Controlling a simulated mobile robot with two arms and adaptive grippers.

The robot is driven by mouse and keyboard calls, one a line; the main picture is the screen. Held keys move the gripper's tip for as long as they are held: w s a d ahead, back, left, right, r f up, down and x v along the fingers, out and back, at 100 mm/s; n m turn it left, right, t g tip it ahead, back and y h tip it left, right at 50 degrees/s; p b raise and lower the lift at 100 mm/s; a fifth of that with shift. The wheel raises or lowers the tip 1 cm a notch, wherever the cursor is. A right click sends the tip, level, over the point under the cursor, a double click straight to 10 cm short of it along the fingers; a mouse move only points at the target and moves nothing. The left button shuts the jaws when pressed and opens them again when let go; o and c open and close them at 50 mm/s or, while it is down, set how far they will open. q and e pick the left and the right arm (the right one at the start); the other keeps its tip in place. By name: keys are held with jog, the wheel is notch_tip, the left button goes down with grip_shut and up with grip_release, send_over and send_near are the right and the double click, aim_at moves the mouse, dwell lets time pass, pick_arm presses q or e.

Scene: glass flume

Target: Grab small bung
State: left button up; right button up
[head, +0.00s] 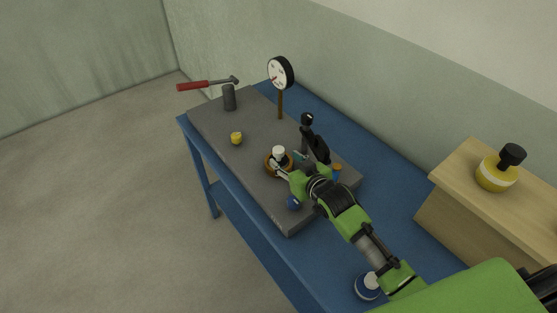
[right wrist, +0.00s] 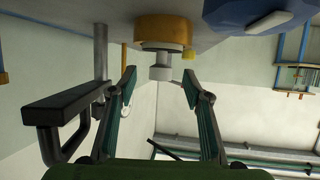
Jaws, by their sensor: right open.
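A small white bung (head: 278,153) stands upright in a round orange-brown ring (head: 269,166) on the grey slab. In the right wrist view the pale bung (right wrist: 161,73) projects from the orange ring (right wrist: 163,30). My right gripper (head: 288,164) reaches in from the lower right and is right beside the bung. In the right wrist view the right gripper (right wrist: 157,78) is open, with its fingertips on either side of the bung and gaps visible. The gripper partly hides the ring in the head view. My left gripper is not in view.
The grey slab (head: 210,118) lies on a blue table (head: 399,212). A red-handled hammer (head: 205,85) lies behind. A wooden box (head: 450,205) stands right.

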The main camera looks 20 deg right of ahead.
aim_at(281, 155)
jog(key=shift+w+a, duration=0.1)
jog(key=shift+w, duration=0.45)
jog(key=shift+w+a+p, duration=0.1)
jog(key=shift+w+p, duration=0.25)
jog(key=shift+p, duration=0.1)
jog(key=x, duration=0.3)
jog(key=shift+w+r+p, duration=0.1)
jog(key=shift+r+p, duration=0.05)
jog(key=shift+p, duration=0.25)
jog(key=shift+w+a+f, duration=0.15)
jog(key=shift+w+f, duration=0.1)
jog(key=shift+w, duration=0.2)
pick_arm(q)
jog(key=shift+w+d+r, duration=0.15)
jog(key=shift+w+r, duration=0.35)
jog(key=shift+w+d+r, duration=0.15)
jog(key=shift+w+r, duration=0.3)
pick_arm(e)
jog(key=c, duration=1.3)
